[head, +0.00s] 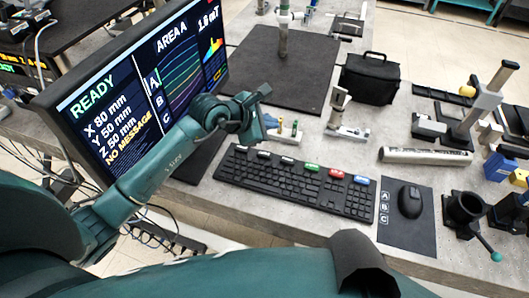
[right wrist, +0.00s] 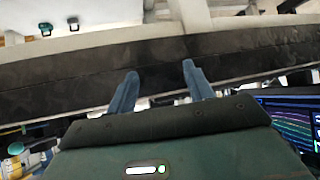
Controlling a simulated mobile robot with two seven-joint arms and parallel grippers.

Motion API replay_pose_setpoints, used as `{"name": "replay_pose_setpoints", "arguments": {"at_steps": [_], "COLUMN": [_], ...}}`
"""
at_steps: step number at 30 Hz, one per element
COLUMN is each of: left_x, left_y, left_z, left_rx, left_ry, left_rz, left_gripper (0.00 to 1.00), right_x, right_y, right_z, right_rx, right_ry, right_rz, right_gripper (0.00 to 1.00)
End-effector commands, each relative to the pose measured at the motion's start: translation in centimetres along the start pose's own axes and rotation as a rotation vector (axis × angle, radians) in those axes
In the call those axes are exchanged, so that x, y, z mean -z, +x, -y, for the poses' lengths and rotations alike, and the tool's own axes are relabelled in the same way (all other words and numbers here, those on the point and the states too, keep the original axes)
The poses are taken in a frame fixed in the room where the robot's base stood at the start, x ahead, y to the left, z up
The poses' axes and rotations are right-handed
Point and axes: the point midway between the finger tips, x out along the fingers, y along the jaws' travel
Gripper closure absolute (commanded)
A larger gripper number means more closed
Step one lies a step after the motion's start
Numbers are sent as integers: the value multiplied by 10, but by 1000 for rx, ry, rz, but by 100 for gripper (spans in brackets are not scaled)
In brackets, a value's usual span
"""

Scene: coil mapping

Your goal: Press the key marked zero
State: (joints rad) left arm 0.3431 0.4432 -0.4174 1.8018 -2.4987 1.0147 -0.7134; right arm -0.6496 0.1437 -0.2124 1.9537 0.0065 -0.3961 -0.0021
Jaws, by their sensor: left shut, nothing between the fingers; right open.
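A black keyboard (head: 290,185) lies on the grey table below the monitor in the head view. Along its back edge are several larger caps: white ones at the left, then a green (head: 312,167), a red (head: 336,173) and a blue one (head: 361,180). The key markings are too small to read, so I cannot tell which key is zero. My left gripper (head: 265,91) is shut and empty, raised in front of the monitor, beyond the keyboard's back left part and apart from it. My right gripper (right wrist: 159,71) is open and empty in the right wrist view, facing a dark surface.
The monitor (head: 150,85) stands at the left, reading READY. A mouse (head: 410,201) rests on a dark pad (head: 400,236) right of the keyboard. Behind are small fixtures (head: 290,131), a black bag (head: 370,79) and a pale cylinder (head: 425,156). A cup-shaped holder (head: 465,212) stands at the right.

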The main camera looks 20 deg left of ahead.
Motion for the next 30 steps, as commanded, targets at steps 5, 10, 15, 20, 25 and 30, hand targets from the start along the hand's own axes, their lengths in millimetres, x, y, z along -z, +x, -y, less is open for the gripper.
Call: {"name": "replay_pose_setpoints", "arguments": {"at_steps": [5,10,15,20,25,30], "left_x": [24,26,26,32,48,64], "left_y": [0,-1,0,6,22,37], "left_z": [-12,-12,-11,-6,5,17], "left_rx": [-8,-8,-8,-7,-7,-7], "left_ry": [80,83,81,79,77,77], "left_rz": [-135,-144,-141,-141,-139,-139], "left_gripper": [100,100,100,100,100,100], "right_x": [0,0,-1,-5,-9,-9], "right_y": [0,0,0,4,10,15], "right_z": [0,0,0,0,0,3], "right_rx": [0,0,0,0,1,8], "right_ry": [0,0,0,1,7,12], "right_rz": [0,1,1,0,-15,-44], "right_gripper": [48,48,48,48,48,48]}}
